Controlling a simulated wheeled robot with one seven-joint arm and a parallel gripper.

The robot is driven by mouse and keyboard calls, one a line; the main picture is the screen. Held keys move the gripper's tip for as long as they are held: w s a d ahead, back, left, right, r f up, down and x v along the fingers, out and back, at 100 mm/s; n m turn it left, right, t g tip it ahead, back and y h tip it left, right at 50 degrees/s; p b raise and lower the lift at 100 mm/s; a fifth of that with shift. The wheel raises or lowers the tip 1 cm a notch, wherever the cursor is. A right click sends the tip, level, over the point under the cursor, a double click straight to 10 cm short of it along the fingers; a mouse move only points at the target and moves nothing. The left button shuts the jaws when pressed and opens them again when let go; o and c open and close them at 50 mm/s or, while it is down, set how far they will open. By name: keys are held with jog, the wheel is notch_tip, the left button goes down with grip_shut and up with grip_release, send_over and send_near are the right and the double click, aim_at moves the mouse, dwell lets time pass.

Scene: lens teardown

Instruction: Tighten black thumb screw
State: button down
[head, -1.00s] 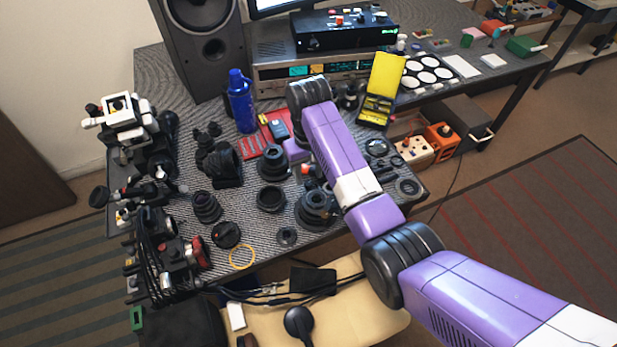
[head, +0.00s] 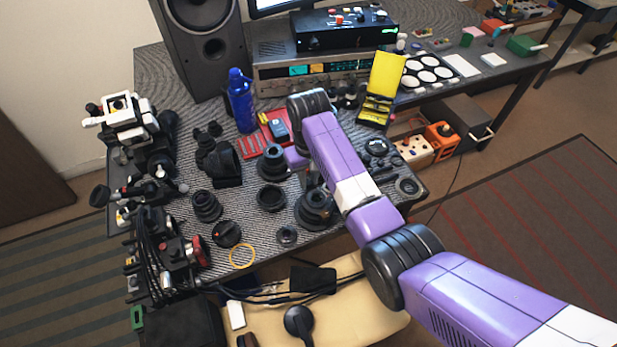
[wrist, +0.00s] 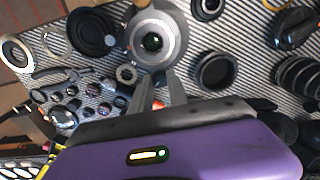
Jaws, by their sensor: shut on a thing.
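My gripper (wrist: 157,80) shows in the wrist view as two grey fingers that come up from the lower middle with a narrow gap between them. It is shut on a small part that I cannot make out. A grey lens (wrist: 153,40) with a dark glass centre shows just past the fingertips; I cannot tell whether they touch it. An orange-red bit (wrist: 158,103) shows between the fingers. I cannot pick out the black thumb screw. In the head view my own arm hides the fingertips.
A black ring (head: 271,198), a wide black lens (head: 314,210) and a taller black lens (head: 272,163) stand close to my arm. A blue bottle (head: 241,100), a red tray (head: 262,138) and an open yellow case (head: 382,90) are behind. Little of the table is free.

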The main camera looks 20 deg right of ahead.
aim_at(308, 182)
jog(key=m+p, duration=0.2)
jog(key=m, duration=0.1)
jog(key=shift+r+m, duration=0.15)
jog(key=shift+m, duration=0.15)
jog(key=shift+m+p, duration=0.6)
jog(key=shift+m, duration=1.3)
jog(key=c, duration=1.3)
grip_release()
jog(key=shift+o, duration=0.2)
jog(key=shift+r+b, duration=0.3)
jog(key=shift+r, duration=3.5)
